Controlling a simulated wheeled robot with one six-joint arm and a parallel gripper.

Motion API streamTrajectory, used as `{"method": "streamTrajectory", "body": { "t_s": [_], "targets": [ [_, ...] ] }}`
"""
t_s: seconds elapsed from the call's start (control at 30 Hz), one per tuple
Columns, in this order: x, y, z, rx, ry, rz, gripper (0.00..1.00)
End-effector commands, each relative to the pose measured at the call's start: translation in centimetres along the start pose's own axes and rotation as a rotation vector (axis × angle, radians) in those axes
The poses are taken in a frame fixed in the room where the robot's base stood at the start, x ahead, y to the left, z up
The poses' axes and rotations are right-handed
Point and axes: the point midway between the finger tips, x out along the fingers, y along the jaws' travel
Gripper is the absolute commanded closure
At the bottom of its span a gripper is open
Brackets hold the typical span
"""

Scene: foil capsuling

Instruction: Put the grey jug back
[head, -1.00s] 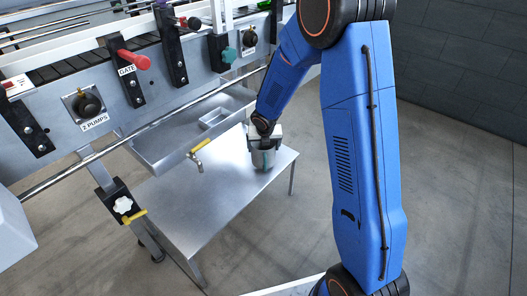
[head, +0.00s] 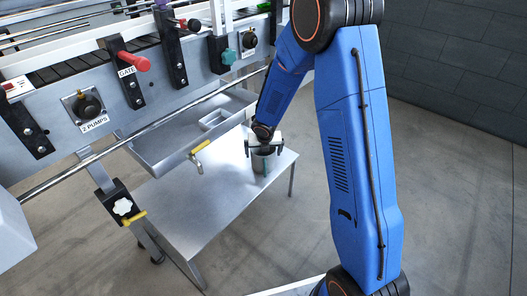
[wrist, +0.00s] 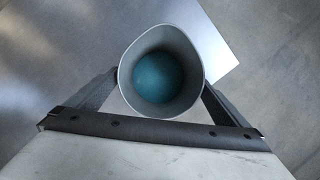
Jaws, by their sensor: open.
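The grey jug (head: 261,166) is upright at the right end of the steel table (head: 195,215), near its edge. A blue-green strip shows on its side in the head view. My gripper (head: 264,150) is open around the jug's upper part, with one finger on each side. In the wrist view the jug's open mouth (wrist: 203,78) lies between the fingers of my gripper (wrist: 160,88), with blue-green inside. The fingertips are hidden behind the jug there, so I cannot tell whether they touch it.
A steel tray (head: 170,153) under the machine panel (head: 60,145) and a tap with a yellow handle (head: 200,147) stand left of the jug. The table's front left part is bare. Open floor (head: 440,200) lies to the right.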

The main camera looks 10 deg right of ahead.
Motion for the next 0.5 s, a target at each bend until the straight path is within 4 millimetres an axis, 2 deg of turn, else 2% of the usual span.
{"method": "streamTrajectory", "body": {
  "t_s": [0.17,0.5],
  "targets": [
    [-1.0,0.0,0.2,0.001,-0.003,0.000,0.00],
    [-6.2,0.0,0.1,0.002,-0.003,0.001,0.00]
  ]
}}
